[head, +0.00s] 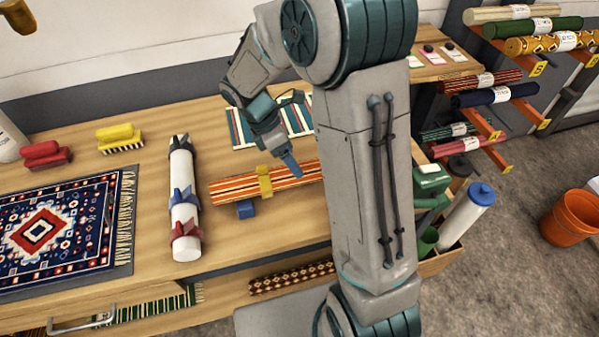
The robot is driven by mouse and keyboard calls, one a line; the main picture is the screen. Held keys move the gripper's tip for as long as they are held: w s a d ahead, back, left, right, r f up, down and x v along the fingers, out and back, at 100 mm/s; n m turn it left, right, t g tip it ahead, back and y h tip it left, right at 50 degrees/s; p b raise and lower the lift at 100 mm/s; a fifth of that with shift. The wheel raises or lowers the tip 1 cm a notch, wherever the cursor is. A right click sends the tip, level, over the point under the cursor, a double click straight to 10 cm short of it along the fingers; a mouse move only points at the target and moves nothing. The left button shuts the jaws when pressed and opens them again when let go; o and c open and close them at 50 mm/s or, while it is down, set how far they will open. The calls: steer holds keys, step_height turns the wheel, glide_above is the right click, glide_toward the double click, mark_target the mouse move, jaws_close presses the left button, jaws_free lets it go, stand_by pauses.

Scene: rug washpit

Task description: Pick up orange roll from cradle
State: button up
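The orange striped roll (228,188) lies roughly level on the wooden table, left of my arm's thick link. A yellow clip or strap (265,182) sits around its middle. A blue block (246,209), seemingly part of the cradle, shows at its near side; the rest of the cradle is hidden. My gripper (291,166) points down over the right part of the roll. I cannot tell whether it touches the roll, or whether its fingers are open or shut. The roll's right end is partly hidden by my arm.
A patterned rug (75,228) and brushes (121,133) lie further left. A striped mat (243,131) is behind. A rack of rolls (500,95) and an orange bucket (570,215) are right.

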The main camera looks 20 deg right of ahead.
steer(key=x, duration=0.5)
steer(key=shift+a+f+p, duration=0.1)
steer(key=shift+f+p, duration=0.05)
steer(key=shift+p, duration=0.2)
steer(key=c, duration=1.4)
steer(key=shift+c, duration=0.2)
